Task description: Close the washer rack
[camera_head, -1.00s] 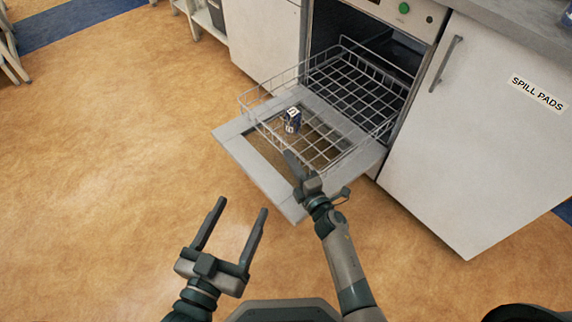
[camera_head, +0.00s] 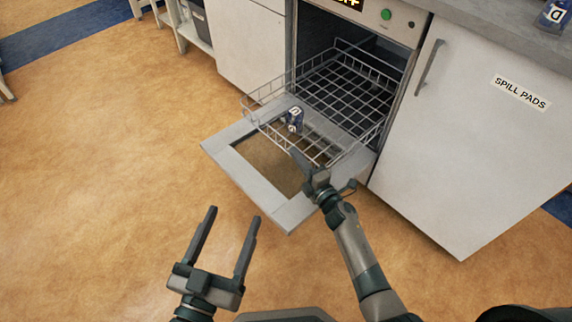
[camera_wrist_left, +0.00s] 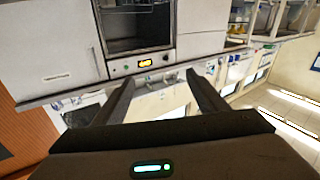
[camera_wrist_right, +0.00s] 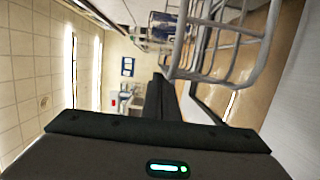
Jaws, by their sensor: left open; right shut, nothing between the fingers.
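The washer rack (camera_head: 345,92) is a grey wire basket, partly slid out of the washer (camera_head: 392,28) over its lowered door (camera_head: 235,160). A small blue and white container (camera_head: 294,119) is at the rack's front. My right gripper (camera_head: 299,156) is shut and empty, with its tip at the rack's front wires; touching or just short of them, I cannot tell. The right wrist view shows the rack wires (camera_wrist_right: 212,75) close beside the shut fingers. My left gripper (camera_head: 234,213) is open and empty over the floor, left of the door.
A white cabinet (camera_head: 475,135) labelled SPILL PADS stands right of the washer, and another white cabinet (camera_head: 240,45) stands left. A blue container (camera_head: 553,15) sits on the counter (camera_head: 500,30). The floor (camera_head: 100,160) at left is clear.

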